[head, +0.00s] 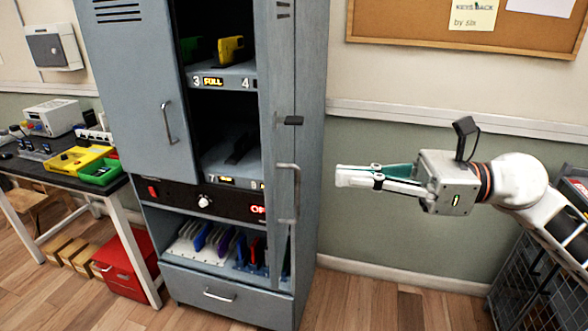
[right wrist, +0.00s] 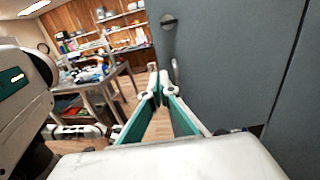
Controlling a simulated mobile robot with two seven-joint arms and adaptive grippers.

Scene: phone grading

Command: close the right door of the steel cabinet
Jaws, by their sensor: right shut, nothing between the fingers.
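The steel cabinet (head: 312,120) is grey-blue and stands upright left of my right gripper. Its left door (head: 135,85) is closed. Its right door (head: 277,60) stands open, swung outward and seen nearly edge-on, with its bar handle (head: 296,192) facing right. My right gripper (head: 340,176) is shut and empty, at about handle height, to the right of the door with a visible gap. In the right wrist view the shut fingertips (right wrist: 154,88) point past a grey steel panel (right wrist: 225,65), seemingly the door's outer face.
Open shelves hold yellow and dark items (head: 230,48); a lower bay holds coloured upright pieces (head: 215,240). A workbench (head: 60,165) with trays and a red box (head: 122,265) stands left. A wire crate (head: 540,275) is at lower right. Floor before the wall is clear.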

